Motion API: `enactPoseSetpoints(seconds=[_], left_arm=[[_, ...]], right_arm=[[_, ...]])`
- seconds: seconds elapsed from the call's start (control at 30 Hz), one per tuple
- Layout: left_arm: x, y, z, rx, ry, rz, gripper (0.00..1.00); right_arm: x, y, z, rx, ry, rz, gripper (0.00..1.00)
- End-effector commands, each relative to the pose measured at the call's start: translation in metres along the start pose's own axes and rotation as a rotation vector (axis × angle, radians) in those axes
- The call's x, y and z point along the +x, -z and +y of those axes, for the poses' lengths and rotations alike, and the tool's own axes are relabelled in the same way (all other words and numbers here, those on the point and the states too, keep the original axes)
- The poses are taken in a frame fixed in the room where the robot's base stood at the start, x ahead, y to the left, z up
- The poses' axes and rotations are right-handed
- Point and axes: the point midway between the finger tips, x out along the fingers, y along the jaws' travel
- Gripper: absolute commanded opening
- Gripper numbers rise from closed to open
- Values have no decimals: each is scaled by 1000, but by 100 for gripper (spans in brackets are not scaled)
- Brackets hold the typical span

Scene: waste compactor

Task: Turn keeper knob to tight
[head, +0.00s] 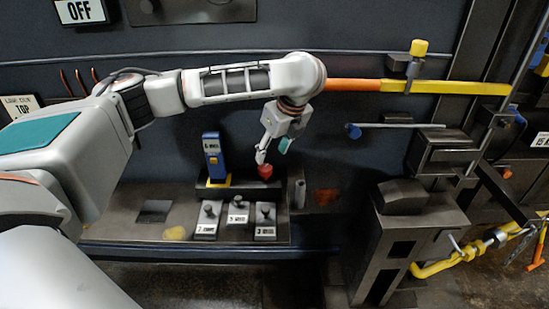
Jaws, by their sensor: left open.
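My left gripper (272,152) is open and points down above the dark ledge behind the grey bench. Just below its fingertips is a small red knob-like piece (265,171). I cannot tell whether a finger touches it. No readable label or mark shows which thing is the keeper knob or how it is set. Three grey blocks with dark round knobs and white tags stand at the bench's front: the left one (208,218), the middle one (238,211) and the right one (265,219). My right gripper is not in view.
A blue labelled block (214,156) on a yellow base stands left of the gripper. An orange and yellow bar (410,87) runs behind at right. A dark machine stand (400,235) rises at right.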

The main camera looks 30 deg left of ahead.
Motion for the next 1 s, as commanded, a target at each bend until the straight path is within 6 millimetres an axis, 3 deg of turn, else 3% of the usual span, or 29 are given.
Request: enactPoseSetpoints(seconds=[0.2, 0.5, 0.93, 1.0], left_arm=[[25, 1, 1, 0, -4, 3, 46], [67, 1, 0, -1, -1, 2, 46], [77, 0, 0, -1, 1, 0, 46], [77, 0, 0, -1, 1, 0, 28]], right_arm=[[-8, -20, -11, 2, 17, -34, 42], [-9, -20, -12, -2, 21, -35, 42], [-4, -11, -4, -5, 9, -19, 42], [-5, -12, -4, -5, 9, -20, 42]])
